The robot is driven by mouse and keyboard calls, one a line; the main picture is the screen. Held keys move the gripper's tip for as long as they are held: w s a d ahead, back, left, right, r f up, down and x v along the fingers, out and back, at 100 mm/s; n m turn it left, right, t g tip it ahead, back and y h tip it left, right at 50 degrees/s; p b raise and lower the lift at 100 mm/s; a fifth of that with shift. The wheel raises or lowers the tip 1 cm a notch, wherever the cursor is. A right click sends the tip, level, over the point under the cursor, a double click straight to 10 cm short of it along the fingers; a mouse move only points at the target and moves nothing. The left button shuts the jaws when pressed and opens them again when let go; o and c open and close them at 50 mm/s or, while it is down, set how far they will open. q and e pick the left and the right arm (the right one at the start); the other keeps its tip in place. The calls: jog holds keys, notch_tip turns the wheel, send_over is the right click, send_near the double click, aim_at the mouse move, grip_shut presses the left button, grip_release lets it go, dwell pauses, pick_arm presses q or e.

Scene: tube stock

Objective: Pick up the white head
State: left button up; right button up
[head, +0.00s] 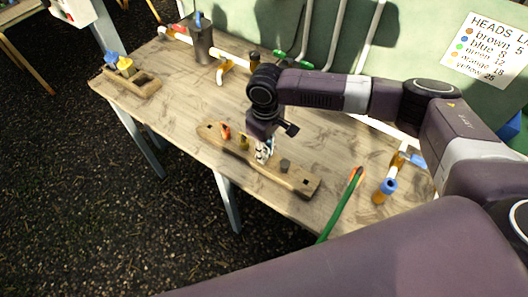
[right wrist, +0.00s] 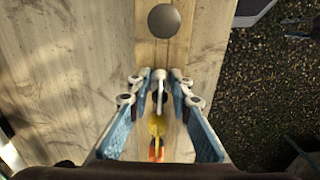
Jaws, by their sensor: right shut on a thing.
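The white head (right wrist: 159,75) shows in the right wrist view between my fingertips. My right gripper (right wrist: 160,88) is shut on it, with its blue-padded fingers on either side. I cannot tell whether the head still touches the rack. An orange head (head: 225,131) and a yellow head (head: 243,142) stand on one side of the gripper, and a dark grey head (head: 284,165) on the other. My left gripper is not in view.
A smaller wooden rack (head: 140,87) with blue and yellow heads is at the table's left end. A grey cup (head: 201,44) stands behind. Green and orange tubes (head: 341,205) and a blue-capped piece (head: 385,190) lie at the right. Bare table lies left of the long rack.

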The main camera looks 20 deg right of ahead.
jog(key=shift+r, duration=0.1)
notch_tip(320, 180, up, 20)
jog(key=b, duration=0.3)
jog(key=shift+b, duration=0.35)
jog(key=shift+r+p, duration=2.45)
jog(key=shift+p, duration=0.8)
